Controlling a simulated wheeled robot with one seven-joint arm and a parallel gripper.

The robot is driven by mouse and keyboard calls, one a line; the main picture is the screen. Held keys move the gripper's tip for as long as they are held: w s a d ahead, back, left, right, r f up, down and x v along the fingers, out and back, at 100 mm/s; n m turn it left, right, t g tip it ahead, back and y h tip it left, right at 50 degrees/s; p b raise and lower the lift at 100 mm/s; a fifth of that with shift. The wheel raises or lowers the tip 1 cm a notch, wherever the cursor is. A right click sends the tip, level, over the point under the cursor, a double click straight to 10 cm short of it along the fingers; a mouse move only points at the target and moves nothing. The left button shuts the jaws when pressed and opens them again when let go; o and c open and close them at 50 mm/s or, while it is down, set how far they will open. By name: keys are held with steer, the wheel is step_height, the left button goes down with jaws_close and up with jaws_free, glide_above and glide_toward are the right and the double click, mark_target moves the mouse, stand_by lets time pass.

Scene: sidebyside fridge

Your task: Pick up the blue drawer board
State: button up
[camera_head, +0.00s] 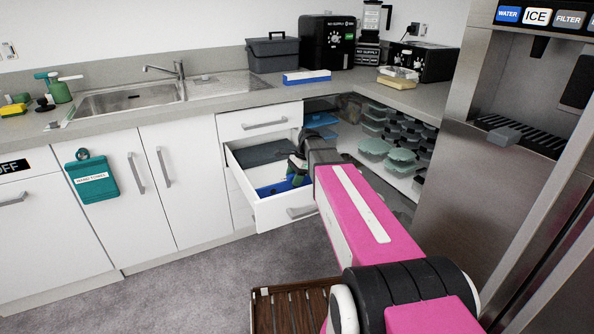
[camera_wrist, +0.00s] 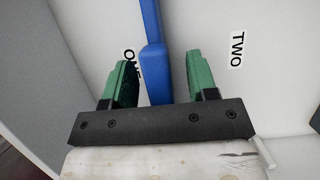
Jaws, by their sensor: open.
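The blue drawer board (camera_wrist: 151,30) shows in the wrist view as a narrow blue strip, running from the top edge down between my fingers. In the head view, part of the blue (camera_head: 270,188) shows inside the open white drawer (camera_head: 272,215); my gripper hides some of it. My gripper (camera_wrist: 160,65) has two green fingers, one on each side of the board, with gaps to both. In the head view my gripper (camera_head: 297,172) points down into the drawer. The drawer floor has a "TWO" label (camera_wrist: 237,50) and another label partly hidden by the left finger.
A dark grey panel (camera_head: 265,152) lies toward the drawer's back. The corner shelves at right hold several lidded containers (camera_head: 374,148). A steel fridge (camera_head: 455,180) stands at right. A slatted brown wooden item (camera_head: 292,310) is on the floor. Floor left of it is clear.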

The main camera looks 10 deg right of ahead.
steer(key=shift+a+f, duration=0.15)
steer(key=shift+f, duration=0.2)
jaws_close()
steer(key=shift+r, duration=0.2)
steer(key=shift+r, duration=3.1)
steer(key=shift+r, duration=0.1)
steer(key=shift+r, duration=1.85)
